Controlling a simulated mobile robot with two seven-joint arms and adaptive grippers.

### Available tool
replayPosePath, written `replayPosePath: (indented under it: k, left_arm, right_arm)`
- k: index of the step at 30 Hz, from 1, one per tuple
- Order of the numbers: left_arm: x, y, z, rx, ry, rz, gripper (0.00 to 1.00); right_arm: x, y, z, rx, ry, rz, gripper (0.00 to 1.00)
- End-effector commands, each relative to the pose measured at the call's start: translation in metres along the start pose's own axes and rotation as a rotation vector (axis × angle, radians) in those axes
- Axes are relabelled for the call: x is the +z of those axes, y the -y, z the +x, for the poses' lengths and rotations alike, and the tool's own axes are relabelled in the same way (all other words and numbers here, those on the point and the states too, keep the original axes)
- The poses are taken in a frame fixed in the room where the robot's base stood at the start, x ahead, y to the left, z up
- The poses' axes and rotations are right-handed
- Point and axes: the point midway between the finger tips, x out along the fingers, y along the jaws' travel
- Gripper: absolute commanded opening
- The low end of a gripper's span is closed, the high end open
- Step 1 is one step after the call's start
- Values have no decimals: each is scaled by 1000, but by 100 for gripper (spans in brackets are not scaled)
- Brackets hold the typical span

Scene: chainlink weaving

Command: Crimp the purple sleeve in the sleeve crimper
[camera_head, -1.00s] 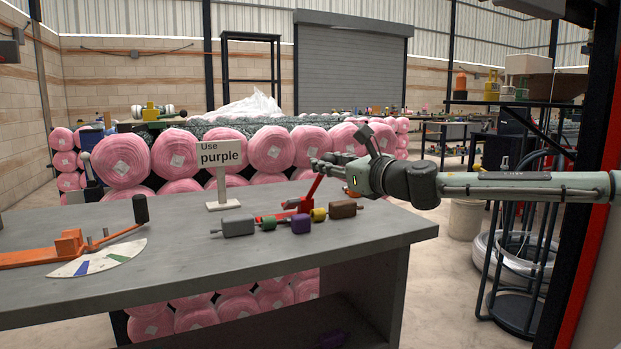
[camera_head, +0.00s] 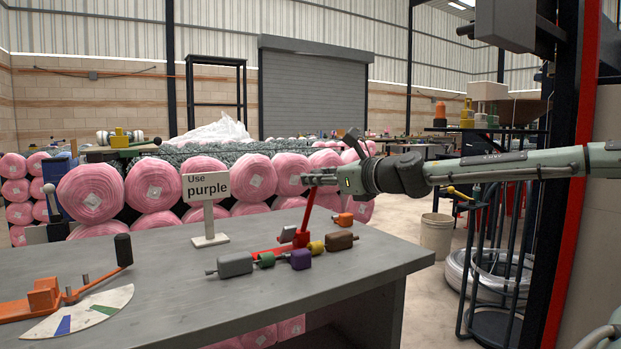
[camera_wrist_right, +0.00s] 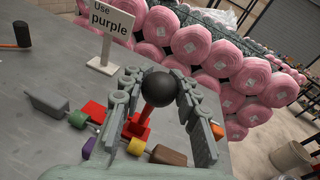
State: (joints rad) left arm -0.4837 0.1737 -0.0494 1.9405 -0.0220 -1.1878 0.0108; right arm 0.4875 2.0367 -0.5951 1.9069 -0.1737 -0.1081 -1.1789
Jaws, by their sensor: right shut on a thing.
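The red sleeve crimper (camera_head: 287,245) stands on the grey table, its red lever (camera_head: 307,212) tilted slightly right of upright. The lever's black ball knob (camera_wrist_right: 160,89) shows in the right wrist view. My right gripper (camera_head: 313,180) is shut on this knob, with fingers on both sides; it also shows in the right wrist view (camera_wrist_right: 156,80). The purple sleeve (camera_head: 300,260) lies at the crimper's front, between a green sleeve (camera_head: 266,260) and a yellow one (camera_head: 316,248). Whether it sits in the jaws I cannot tell. My left gripper is not in view.
A grey block (camera_head: 235,264) and a brown block (camera_head: 341,241) lie at the row's ends. A sign reading "Use purple" (camera_head: 206,187) stands behind. An orange lever tool (camera_head: 45,297) with a fan-shaped scale (camera_head: 85,312) is at left. The table's front (camera_head: 230,310) is clear.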

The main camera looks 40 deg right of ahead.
Motion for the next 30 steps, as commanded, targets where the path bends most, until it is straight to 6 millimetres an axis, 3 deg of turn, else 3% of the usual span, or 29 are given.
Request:
replayPosePath:
  k: [9, 10, 15, 25, 30]
  left_arm:
    - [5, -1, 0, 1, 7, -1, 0]
    - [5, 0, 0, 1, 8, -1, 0]
    - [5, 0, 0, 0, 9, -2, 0]
    - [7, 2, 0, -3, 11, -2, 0]
    - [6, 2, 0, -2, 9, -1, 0]
  right_arm:
    - [6, 7, -1, -16, 10, -4, 0]
    - [6, 7, -1, -16, 10, -4, 32]
    - [4, 5, -1, -12, 7, -3, 52]
    - [2, 2, -2, -6, 3, -1, 52]
    - [3, 2, -16, -6, 5, -3, 52]
